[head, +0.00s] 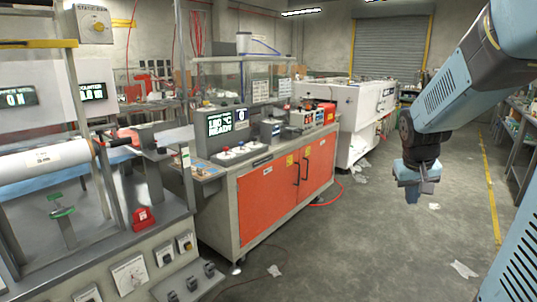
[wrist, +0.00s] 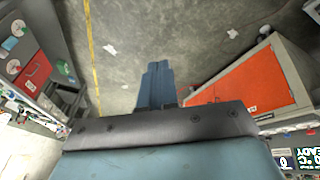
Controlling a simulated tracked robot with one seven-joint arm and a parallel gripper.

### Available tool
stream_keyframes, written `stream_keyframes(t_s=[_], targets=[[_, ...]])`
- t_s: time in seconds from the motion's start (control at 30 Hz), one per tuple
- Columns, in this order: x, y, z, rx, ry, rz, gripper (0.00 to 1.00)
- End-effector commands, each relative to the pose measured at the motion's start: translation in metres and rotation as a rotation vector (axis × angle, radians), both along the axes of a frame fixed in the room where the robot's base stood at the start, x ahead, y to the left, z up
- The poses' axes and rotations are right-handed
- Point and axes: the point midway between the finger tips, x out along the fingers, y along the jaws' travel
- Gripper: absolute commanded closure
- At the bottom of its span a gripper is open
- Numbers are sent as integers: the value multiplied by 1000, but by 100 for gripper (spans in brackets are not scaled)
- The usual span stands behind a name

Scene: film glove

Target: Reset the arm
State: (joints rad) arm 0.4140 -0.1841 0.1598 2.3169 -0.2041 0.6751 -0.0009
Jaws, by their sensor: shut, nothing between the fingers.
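My arm reaches in from the upper right of the head view, bent downward at the wrist. My gripper (head: 412,194) hangs over the open floor, to the right of the orange-doored cabinet, pointing down and touching nothing. In the wrist view my gripper (wrist: 156,82) shows as two blue fingers pressed together, with nothing between them and bare floor beyond.
The orange-doored cabinet (head: 262,205) with a display (head: 227,122) stands mid-left. A film machine with a white roll (head: 45,157) is at left. A large white machine (head: 358,115) stands behind.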

Motion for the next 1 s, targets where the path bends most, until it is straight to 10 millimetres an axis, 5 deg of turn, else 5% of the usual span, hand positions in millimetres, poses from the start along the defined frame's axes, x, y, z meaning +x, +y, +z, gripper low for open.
stream_keyframes(t_s=[0.5, 0.8, 1.0], targets=[[-107, 95, 61, 94, -133, 95, 100], [-158, 124, 70, 173, -181, 151, 100], [-166, 128, 70, 189, -187, 162, 100]])
